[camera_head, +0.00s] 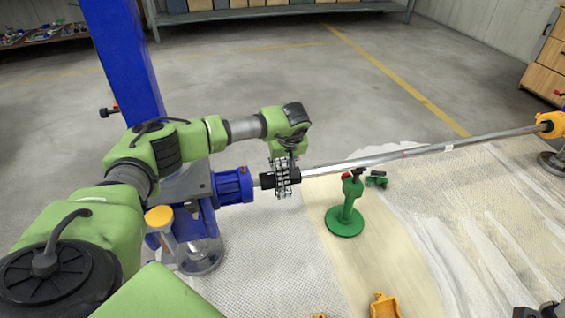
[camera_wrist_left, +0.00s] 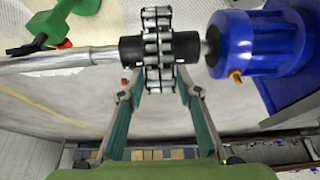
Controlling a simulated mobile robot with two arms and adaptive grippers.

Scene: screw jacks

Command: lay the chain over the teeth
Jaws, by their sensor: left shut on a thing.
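A silver roller chain (camera_head: 283,182) hangs across the joint between the blue motor (camera_head: 233,187) and the long metal shaft (camera_head: 400,153). In the left wrist view the chain (camera_wrist_left: 157,45) lies against the toothed part between two black hubs (camera_wrist_left: 130,50). I cannot tell whether its rollers sit in the teeth, which are mostly hidden under it. My left gripper (camera_head: 285,160) is just above the joint, shut on the chain. Its fingertips (camera_wrist_left: 160,88) are on both sides of the chain in the left wrist view.
A green stand (camera_head: 346,212) with a round base is below the shaft, right of the joint. A blue column (camera_head: 125,60) rises at left. A yellow-orange bracket (camera_head: 384,305) lies near the front. The shaft's far end meets a yellow support (camera_head: 550,124). Wrinkled sheeting covers much floor.

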